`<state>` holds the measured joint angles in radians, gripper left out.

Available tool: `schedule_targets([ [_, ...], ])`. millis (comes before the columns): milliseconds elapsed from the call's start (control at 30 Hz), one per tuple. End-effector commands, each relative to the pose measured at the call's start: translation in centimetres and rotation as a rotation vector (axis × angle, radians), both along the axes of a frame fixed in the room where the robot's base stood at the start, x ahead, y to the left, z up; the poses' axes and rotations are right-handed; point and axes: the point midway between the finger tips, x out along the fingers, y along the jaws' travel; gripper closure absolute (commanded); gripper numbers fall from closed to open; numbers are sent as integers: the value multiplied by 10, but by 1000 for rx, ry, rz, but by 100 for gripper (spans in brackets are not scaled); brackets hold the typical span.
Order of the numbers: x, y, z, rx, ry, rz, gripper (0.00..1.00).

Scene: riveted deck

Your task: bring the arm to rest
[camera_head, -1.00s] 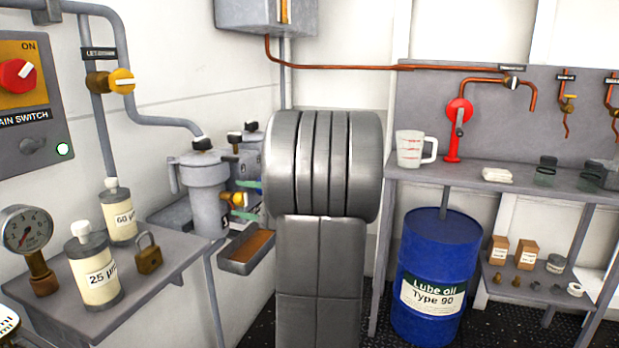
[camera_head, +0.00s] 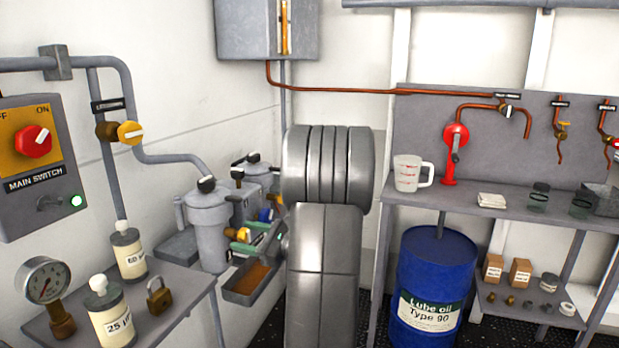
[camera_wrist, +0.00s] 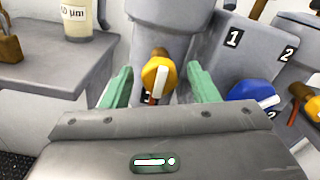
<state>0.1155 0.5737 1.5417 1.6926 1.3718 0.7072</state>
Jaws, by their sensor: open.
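My gripper (camera_wrist: 161,85) is open, with two pale green fingers and nothing held between them. In the wrist view a yellow valve handle (camera_wrist: 158,77) shows between the fingers, in front of a grey filter housing (camera_wrist: 160,22); I cannot tell how far beyond the fingertips it lies. In the head view the gripper (camera_head: 242,241) is small and partly hidden by my grey arm, beside the yellow handle (camera_head: 243,234) and above a drip tray (camera_head: 236,289). A blue handle (camera_wrist: 252,96) is right of the fingers in the wrist view.
A side table (camera_head: 185,291) with a gauge (camera_head: 43,283), two bottles and a padlock (camera_head: 159,295) stands left. The main switch panel (camera_head: 22,150) is above it. A blue oil drum (camera_head: 437,265) and a workbench (camera_head: 465,204) with a jug (camera_head: 410,172) are right.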

Motion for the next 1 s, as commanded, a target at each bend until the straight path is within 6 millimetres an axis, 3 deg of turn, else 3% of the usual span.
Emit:
schedule_targets([
  [400, -1, 0, 3, 126, 346, 0, 46],
  [1000, -1, 0, -1, 149, 412, -1, 46],
])
